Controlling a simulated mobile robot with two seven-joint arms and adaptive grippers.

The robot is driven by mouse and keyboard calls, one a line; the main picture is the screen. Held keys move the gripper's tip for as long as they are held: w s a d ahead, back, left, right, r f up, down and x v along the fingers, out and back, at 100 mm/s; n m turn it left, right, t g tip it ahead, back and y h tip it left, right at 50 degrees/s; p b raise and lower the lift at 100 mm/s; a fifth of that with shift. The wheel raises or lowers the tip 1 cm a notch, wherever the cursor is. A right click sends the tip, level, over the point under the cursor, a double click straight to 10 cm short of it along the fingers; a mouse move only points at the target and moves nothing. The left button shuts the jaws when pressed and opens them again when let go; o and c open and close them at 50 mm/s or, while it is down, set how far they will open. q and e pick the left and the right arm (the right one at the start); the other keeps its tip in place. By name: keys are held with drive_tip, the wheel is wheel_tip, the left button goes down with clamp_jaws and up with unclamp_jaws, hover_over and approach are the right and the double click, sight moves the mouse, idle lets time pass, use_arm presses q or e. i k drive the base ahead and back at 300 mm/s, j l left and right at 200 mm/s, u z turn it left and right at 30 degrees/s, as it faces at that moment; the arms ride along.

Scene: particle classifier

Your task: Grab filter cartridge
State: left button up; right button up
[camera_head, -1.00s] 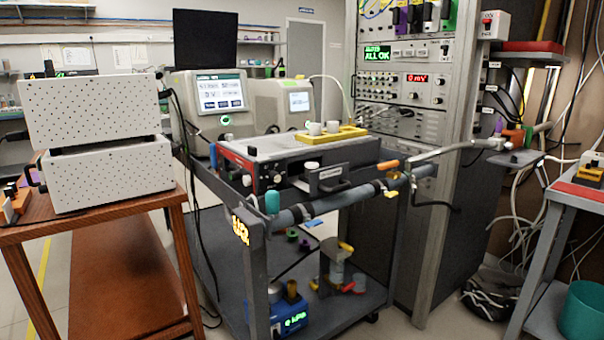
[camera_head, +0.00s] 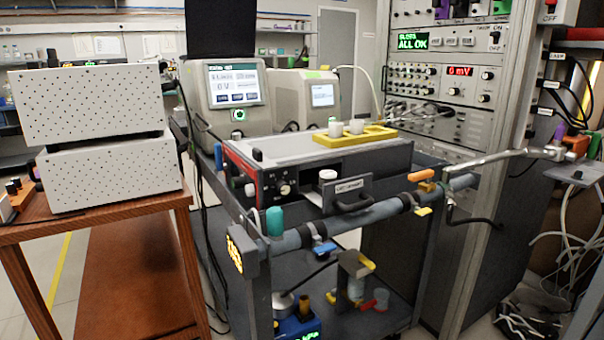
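A yellow holder (camera_head: 362,138) lies on top of the grey instrument box (camera_head: 285,152), with small white cup-like pieces (camera_head: 356,127) standing in it. A white round-topped piece (camera_head: 328,175) is at the box's front, beside a labelled drawer front (camera_head: 350,187) with a dark handle. I cannot tell which of these, if any, is the filter cartridge. Neither of my grippers is in view.
A grey pipe (camera_head: 350,217) with valves and an orange handle (camera_head: 421,175) runs across the cart's front. White perforated boxes (camera_head: 92,104) stand on a wooden table at left. An instrument rack (camera_head: 455,110) rises at right. Floor between table and cart looks open.

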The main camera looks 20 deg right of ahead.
sight(327, 176)
drive_tip(key=i+l+u, duration=0.1)
drive_tip(key=l, duration=0.25)
drive_tip(key=i+l+u, duration=0.1)
drive_tip(key=l, duration=0.25)
drive_tip(key=i+l+u, duration=0.1)
drive_tip(key=l, duration=0.3)
drive_tip(key=i, duration=0.1)
